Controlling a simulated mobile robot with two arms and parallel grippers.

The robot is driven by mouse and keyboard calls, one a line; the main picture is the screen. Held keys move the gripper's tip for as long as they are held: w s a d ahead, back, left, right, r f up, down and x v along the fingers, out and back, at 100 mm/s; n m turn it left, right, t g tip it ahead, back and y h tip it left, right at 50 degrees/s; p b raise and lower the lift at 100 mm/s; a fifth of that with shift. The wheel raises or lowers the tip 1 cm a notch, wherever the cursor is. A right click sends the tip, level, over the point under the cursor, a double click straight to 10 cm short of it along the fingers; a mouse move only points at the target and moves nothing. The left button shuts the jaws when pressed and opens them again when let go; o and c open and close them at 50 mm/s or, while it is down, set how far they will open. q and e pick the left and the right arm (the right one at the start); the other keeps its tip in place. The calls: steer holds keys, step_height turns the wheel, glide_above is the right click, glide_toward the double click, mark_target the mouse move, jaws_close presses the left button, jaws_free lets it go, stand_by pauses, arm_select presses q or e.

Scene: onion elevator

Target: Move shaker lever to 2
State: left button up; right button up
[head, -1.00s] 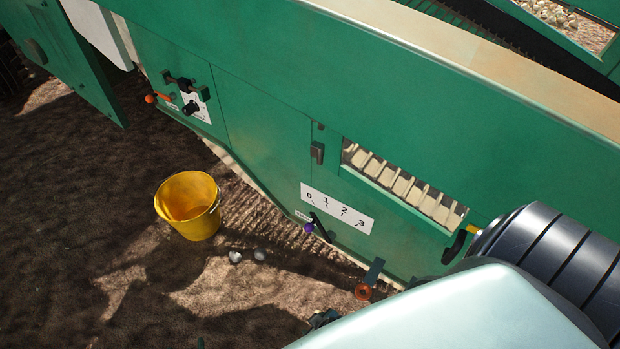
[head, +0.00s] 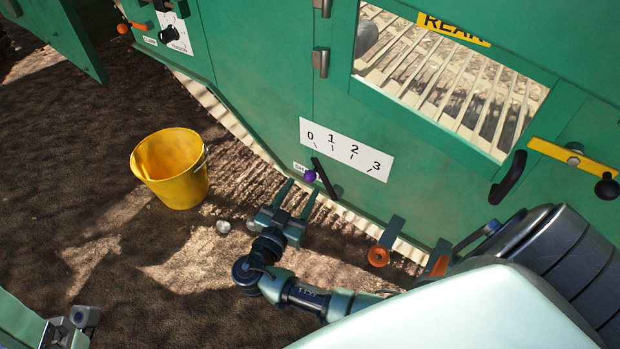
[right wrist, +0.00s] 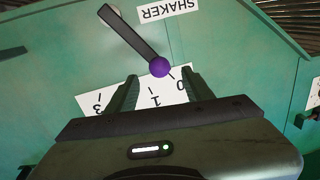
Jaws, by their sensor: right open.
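The shaker lever (head: 326,180) is a black bar with a purple knob (head: 310,176) on the green machine side. Its white scale plate (head: 370,155) reads 0 to 3. In the right wrist view the picture is upside down; the purple knob (right wrist: 160,67) lies by the 0 mark, near the SHAKER label (right wrist: 168,10). My right gripper (head: 303,188) is open and just short of the knob. In its wrist view the fingers (right wrist: 161,84) stand either side of the knob's line, with the knob just beyond the tips.
A yellow bucket (head: 170,170) stands on the soil at left, with a pale round object (head: 223,227) near it. A green and grey part (head: 75,325) shows at bottom left.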

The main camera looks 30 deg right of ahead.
mark_target(308, 181)
steer(key=b+x, duration=0.1)
steer(key=x, duration=0.5)
jaws_close()
steer(key=shift+f, duration=0.15)
stand_by(1.2)
